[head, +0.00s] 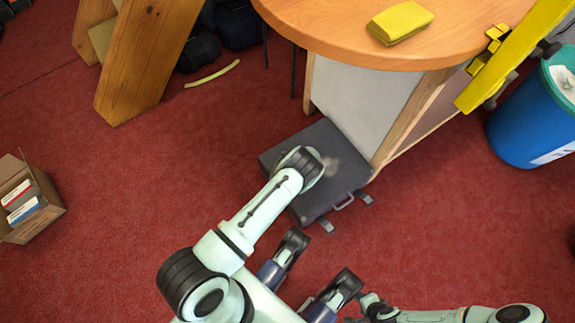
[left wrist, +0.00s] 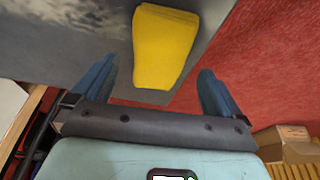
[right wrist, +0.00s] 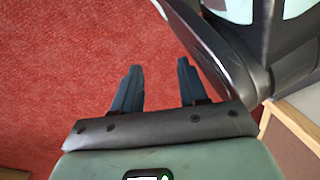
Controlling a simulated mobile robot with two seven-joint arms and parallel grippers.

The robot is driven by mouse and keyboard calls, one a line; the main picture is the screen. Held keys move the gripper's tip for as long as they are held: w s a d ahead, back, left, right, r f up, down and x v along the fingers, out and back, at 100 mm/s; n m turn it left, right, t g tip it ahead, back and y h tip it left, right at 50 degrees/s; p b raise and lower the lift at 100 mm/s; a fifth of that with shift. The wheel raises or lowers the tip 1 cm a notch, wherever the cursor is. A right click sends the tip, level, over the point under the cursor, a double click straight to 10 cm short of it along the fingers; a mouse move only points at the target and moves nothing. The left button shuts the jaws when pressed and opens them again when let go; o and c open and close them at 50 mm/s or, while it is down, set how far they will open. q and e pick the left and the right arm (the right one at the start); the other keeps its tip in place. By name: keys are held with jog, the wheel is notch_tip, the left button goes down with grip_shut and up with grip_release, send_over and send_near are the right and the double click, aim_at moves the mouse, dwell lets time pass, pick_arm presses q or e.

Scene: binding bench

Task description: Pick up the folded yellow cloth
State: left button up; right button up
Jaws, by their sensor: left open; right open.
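A folded yellow cloth (head: 400,22) lies on the round wooden tabletop in the head view, well away from both arms. In the left wrist view a yellow folded piece (left wrist: 165,45) shows over the grey case, between and beyond the fingers of my left gripper (left wrist: 160,66). That gripper is open, with no finger visibly touching the piece. In the head view my left wrist hides this piece and the left fingers. My right gripper (right wrist: 157,78) is open and empty over the red floor, low in the head view.
The grey case (head: 325,206) lies on the floor against the bench's panel (head: 365,100). A long yellow bar (head: 515,55) and a blue bin (head: 530,115) stand at right. A cardboard box (head: 45,215) is at left. The red carpet between box and case is clear.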

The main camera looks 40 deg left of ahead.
pick_arm(q)
jog(key=shift+b+x, duration=0.3)
jog(key=shift+x, duration=0.9)
pick_arm(e)
jog(key=shift+s+d+f+g, duration=0.1)
jog(key=shift+s+f+g, duration=0.05)
jog(key=shift+s+f, duration=0.3)
jog(key=shift+s+f+g, duration=0.15)
jog(key=shift+s+f, duration=0.05)
jog(key=shift+s, duration=0.35)
pick_arm(q)
jog(key=shift+r, duration=0.1)
jog(key=c, duration=1.1)
notch_tip(320, 180, up, 20)
jog(key=p, duration=0.6)
pick_arm(e)
jog(key=w+a+r+t, duration=0.2)
jog(key=w+r, duration=0.3)
jog(key=r, duration=0.4)
jog(key=shift+a+n, duration=0.3)
jog(key=shift+a, duration=0.2)
